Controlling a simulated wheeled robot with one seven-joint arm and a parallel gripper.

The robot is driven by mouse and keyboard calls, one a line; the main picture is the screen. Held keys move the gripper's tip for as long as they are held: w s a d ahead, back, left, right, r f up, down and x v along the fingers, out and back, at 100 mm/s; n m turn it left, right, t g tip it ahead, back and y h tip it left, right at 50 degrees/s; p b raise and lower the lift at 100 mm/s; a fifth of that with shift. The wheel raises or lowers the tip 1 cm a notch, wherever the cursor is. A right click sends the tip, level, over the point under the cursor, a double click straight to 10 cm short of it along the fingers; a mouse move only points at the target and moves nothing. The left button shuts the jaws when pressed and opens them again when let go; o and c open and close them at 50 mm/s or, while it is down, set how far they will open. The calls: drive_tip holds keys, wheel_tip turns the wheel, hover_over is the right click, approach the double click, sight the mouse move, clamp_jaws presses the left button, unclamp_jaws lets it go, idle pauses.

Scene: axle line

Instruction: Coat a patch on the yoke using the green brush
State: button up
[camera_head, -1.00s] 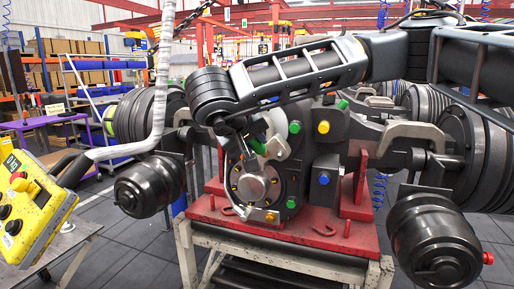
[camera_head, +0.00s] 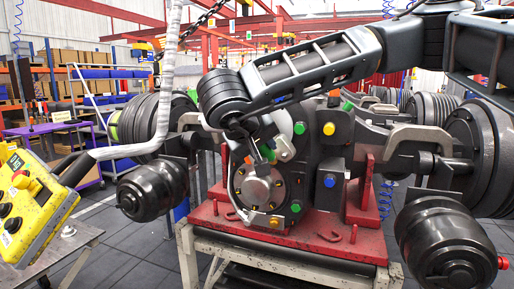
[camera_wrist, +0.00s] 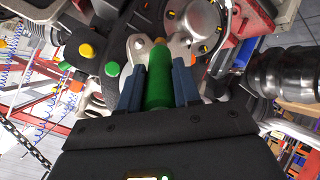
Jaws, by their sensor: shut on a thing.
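My gripper (camera_wrist: 158,88) has its two blue-grey fingers shut on the green brush (camera_wrist: 157,93), whose handle lies between them. The brush's orange-brown tip (camera_wrist: 159,43) points at the pale metal yoke (camera_wrist: 178,50) and overlaps it in the wrist view. I cannot tell whether the tip touches it. In the head view the yoke (camera_head: 285,149) shows partly, just above the round bolted flange (camera_head: 257,188), with the green brush (camera_head: 267,152) beside it. My arm hides part of that area, and no coated patch can be made out.
The dark axle housing stands on a red fixture (camera_head: 320,232) over a worn steel stand. Black cylinders (camera_head: 152,191) stick out at left and right (camera_head: 443,245). A yellow control box (camera_head: 34,207) hangs at left beside a grey table. Colored caps stud the housing.

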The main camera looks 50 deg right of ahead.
drive_tip(key=shift+w+f+b, duration=0.1)
drive_tip(key=shift+f+b, duration=0.25)
drive_tip(key=shift+f, duration=0.05)
drive_tip(key=shift+w, duration=0.25)
drive_tip(key=w+r, duration=0.1)
drive_tip(key=w+a+r, duration=0.1)
drive_tip(key=r, duration=0.1)
idle(0.3)
drive_tip(key=shift+s+d+f+b, duration=0.25)
drive_tip(key=shift+s+f+b, duration=0.3)
drive_tip(key=shift+f+b, duration=0.2)
drive_tip(key=shift+s+d+f+b, duration=0.2)
drive_tip(key=shift+s+f+b, duration=0.35)
drive_tip(key=shift+f, duration=0.3)
drive_tip(key=s+a+b, duration=0.1)
drive_tip(key=s+a, duration=0.1)
drive_tip(key=a, duration=0.3)
drive_tip(key=shift+a, duration=0.35)
